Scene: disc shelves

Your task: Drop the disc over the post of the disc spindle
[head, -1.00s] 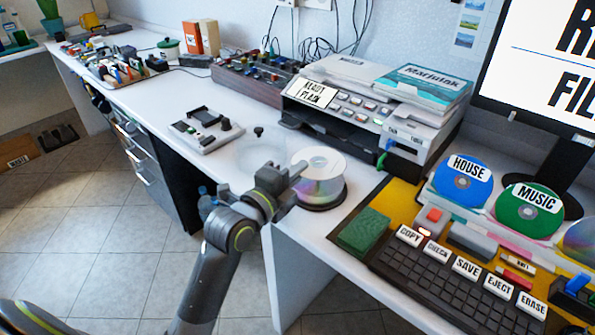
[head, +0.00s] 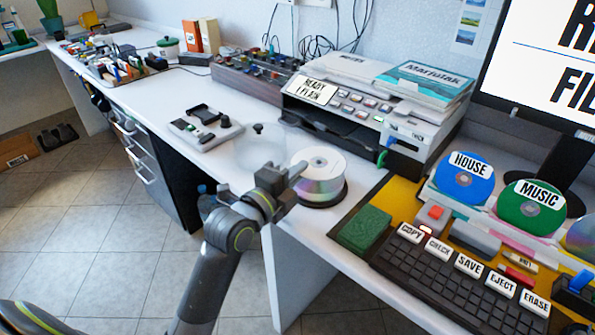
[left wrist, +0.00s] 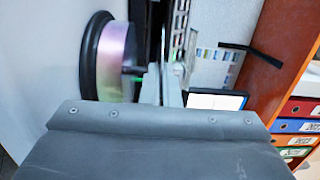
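The disc spindle (head: 322,190) stands on the white desk near its front edge, with a shiny stack of discs on a dark base. A pale disc (head: 318,161) with a centre hole shows on top. My left gripper (head: 296,171) is at the left rim of the stack, in front of it. In the left wrist view the spindle shows sideways: dark base (left wrist: 93,60), pinkish stack (left wrist: 113,62) and a short dark post (left wrist: 134,70). The gripper (left wrist: 158,85) points past the post. Whether it grips a disc edge-on I cannot tell. My right gripper is out of view.
A printer (head: 365,110) stands behind the spindle. A grey device (head: 205,127) and a clear cover with a dark knob (head: 258,128) are at the left. A green block (head: 364,228), keyboard (head: 440,275) and labelled discs (head: 463,180) are at the right.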

